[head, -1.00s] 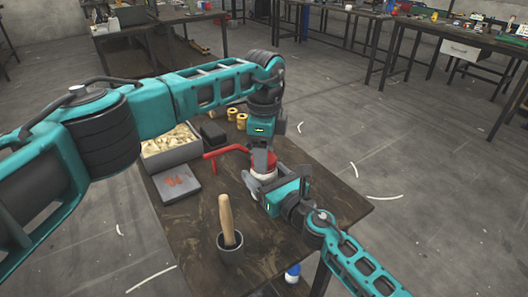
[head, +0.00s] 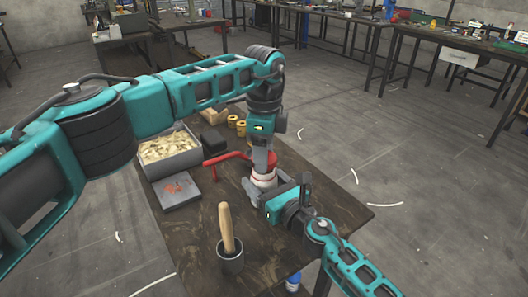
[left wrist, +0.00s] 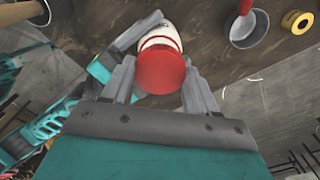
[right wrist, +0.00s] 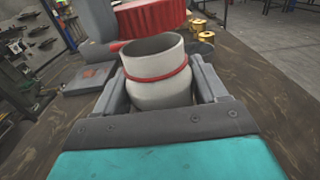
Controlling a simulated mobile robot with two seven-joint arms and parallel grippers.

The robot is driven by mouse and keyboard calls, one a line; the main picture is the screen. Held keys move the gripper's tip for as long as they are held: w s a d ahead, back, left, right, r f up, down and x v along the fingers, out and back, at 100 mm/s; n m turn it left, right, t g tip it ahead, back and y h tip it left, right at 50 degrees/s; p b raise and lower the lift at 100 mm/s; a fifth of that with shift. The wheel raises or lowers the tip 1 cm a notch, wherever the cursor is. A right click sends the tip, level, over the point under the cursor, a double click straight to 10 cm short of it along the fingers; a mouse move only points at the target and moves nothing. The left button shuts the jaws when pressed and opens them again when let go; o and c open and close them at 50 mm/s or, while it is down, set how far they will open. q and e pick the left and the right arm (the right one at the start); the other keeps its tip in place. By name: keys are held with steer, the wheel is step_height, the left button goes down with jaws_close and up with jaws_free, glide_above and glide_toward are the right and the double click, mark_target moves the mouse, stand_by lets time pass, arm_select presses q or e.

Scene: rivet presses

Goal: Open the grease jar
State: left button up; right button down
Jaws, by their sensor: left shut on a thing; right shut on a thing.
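The grease jar (right wrist: 155,85) is pale grey with a red band, upright in the right wrist view, its round mouth uncovered. My right gripper (right wrist: 158,95) is shut around its body from both sides. The red lid (right wrist: 150,18) is apart from the jar, above and beyond its mouth. My left gripper (left wrist: 160,78) is shut on this lid (left wrist: 162,72), with the white jar (left wrist: 158,40) partly hidden behind it. In the head view the jar (head: 264,179) is above the table's right part, between both grippers; whether it touches the table is unclear.
On the wooden table (head: 195,220) stand a grey cup (head: 230,257) with a wooden-handled tool, a grey box of pale pieces (head: 168,148), a flat grey box (head: 177,190) and brass spools (head: 238,125).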

arm_select(q)
steer(key=shift+r, duration=2)
arm_select(e)
jaws_free()
steer(key=shift+s+d, duration=0.1)
